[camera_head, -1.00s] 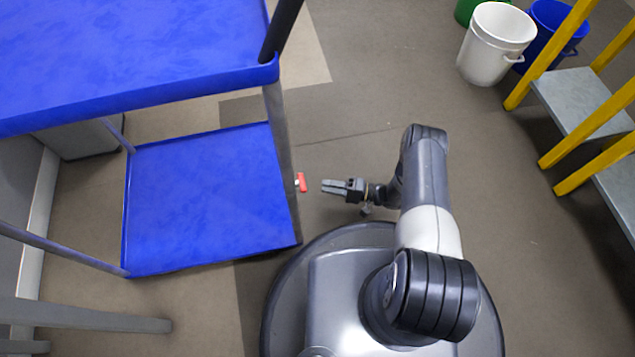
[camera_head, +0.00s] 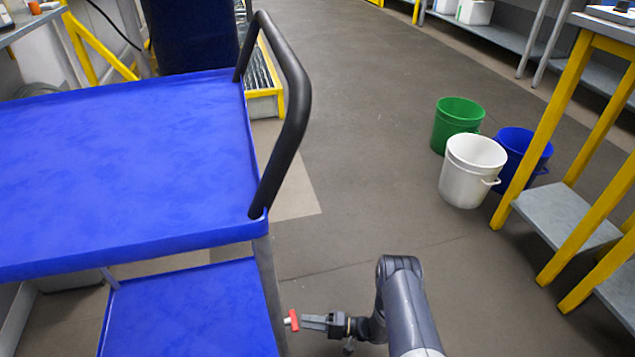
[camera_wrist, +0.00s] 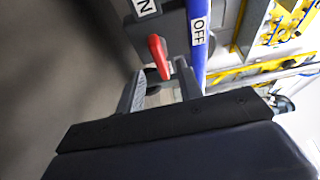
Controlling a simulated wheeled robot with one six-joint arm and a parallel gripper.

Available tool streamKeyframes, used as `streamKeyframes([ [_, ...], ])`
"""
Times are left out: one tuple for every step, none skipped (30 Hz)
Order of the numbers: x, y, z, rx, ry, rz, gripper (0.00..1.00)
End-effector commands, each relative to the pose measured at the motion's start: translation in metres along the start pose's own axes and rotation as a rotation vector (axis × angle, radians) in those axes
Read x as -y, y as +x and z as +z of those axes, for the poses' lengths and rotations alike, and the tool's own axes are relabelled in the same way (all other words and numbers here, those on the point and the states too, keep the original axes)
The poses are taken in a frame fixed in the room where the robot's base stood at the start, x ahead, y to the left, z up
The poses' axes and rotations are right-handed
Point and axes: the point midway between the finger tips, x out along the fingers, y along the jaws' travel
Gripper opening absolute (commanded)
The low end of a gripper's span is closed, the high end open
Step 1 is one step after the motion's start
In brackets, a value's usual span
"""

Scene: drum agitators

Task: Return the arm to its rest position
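My gripper (camera_head: 306,321) is at the lower middle of the head view, pointing left toward a small red lever (camera_head: 292,320) beside the blue cart's post. In the wrist view, the red lever (camera_wrist: 158,56) stands out from a dark box (camera_wrist: 160,22) with an "OFF" label and a partly cut-off label ending in "N". My gripper's fingers (camera_wrist: 160,88) are spread apart with a gap between them. The lever is just beyond the fingertips, in line with the gap. Nothing is held. My arm reaches up from the bottom edge of the head view.
A blue cart (camera_head: 120,165) with a black handle (camera_head: 290,110) fills the left. The middle floor is clear.

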Motion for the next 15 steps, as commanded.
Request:
streamKeyframes([
  [-0.002, 0.010, 0.001, 0.006, -0.001, 0.000, 0.35],
  [-0.002, 0.015, 0.000, 0.004, -0.002, 0.000, 0.35],
  [-0.002, 0.021, 0.001, 0.005, -0.001, 0.000, 0.35],
  [-0.001, 0.026, 0.001, 0.004, -0.001, 0.000, 0.35],
  [-0.001, 0.030, 0.001, 0.005, -0.001, 0.000, 0.35],
  [-0.001, 0.035, 0.001, 0.004, 0.000, -0.001, 0.35],
  [-0.001, 0.039, 0.001, 0.003, 0.000, -0.001, 0.35],
  [-0.001, 0.042, 0.001, 0.004, 0.000, -0.001, 0.35],
  [-0.001, 0.046, 0.000, 0.003, 0.000, -0.001, 0.35],
  [-0.001, 0.048, 0.000, 0.002, 0.000, -0.001, 0.35],
  [-0.001, 0.051, 0.000, 0.002, -0.001, -0.001, 0.35],
  [0.000, 0.053, 0.000, 0.002, -0.001, 0.000, 0.35],
  [0.000, 0.054, 0.000, 0.001, -0.001, 0.000, 0.35],
  [0.001, 0.054, 0.000, 0.000, 0.006, 0.003, 0.35],
  [0.001, 0.053, -0.001, -0.001, 0.014, 0.006, 0.35],
])
